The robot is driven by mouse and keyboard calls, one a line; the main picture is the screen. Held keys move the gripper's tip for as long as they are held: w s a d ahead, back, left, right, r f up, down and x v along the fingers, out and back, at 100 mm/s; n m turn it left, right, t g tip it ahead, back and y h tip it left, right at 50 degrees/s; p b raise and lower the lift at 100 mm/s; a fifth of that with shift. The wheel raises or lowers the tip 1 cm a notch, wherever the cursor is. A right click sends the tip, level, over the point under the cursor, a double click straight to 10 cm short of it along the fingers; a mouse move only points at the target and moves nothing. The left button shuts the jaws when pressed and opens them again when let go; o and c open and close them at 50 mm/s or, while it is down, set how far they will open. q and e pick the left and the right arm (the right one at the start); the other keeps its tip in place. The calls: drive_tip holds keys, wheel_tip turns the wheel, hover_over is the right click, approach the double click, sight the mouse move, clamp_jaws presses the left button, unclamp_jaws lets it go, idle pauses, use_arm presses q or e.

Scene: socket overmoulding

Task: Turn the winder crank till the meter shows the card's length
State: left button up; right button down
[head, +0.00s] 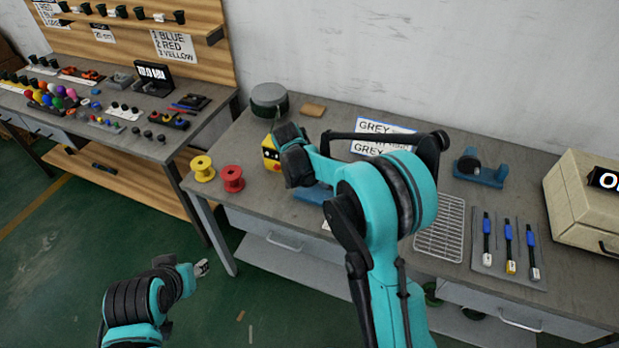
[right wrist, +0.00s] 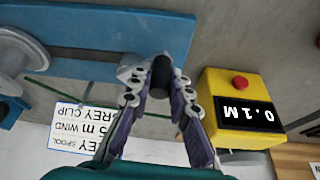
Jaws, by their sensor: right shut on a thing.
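The blue winder (right wrist: 120,28) shows at the top of the right wrist view; in the head view my arm mostly hides it, leaving part of its blue base (head: 314,194). My right gripper (right wrist: 160,92) is shut on the black crank handle (right wrist: 162,72). The yellow meter (right wrist: 236,132) beside it reads 0.1M; it also shows partly in the head view (head: 271,156). The white card (right wrist: 82,128), upside down in the right wrist view, reads grey spool, 5 m wind, grey clip, with its start partly unclear. My left gripper (head: 202,268) hangs over the floor, its fingers unclear.
A yellow spool (head: 203,168) and a red spool (head: 232,179) stand at the bench's left edge. A blue holder (head: 482,174), wire rack (head: 440,230), tray of blue-handled tools (head: 508,245) and beige machine (head: 585,205) are to the right. A green line (right wrist: 60,97) crosses near the winder.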

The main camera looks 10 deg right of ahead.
drive_tip(key=w+m, duration=0.1)
drive_tip(key=w+m+g+h, duration=0.1)
drive_tip(key=m, duration=0.1)
drive_tip(key=shift+m+p, duration=0.3)
drive_tip(key=shift+p, duration=0.1)
drive_tip(key=shift+w+d+m+g+p, duration=0.3)
drive_tip(key=shift+w+m, duration=0.2)
drive_tip(key=shift+m, duration=0.45)
drive_tip(key=shift+w+d+m+g+p, duration=0.2)
drive_tip(key=shift+w+m+g, duration=0.25)
drive_tip(key=shift+m, duration=0.5)
drive_tip(key=c, duration=1.4)
unclamp_jaws()
drive_tip(key=shift+r, duration=0.1)
drive_tip(key=v, duration=1.1)
drive_tip(key=shift+a+r, duration=0.3)
drive_tip(key=shift+a, duration=0.05)
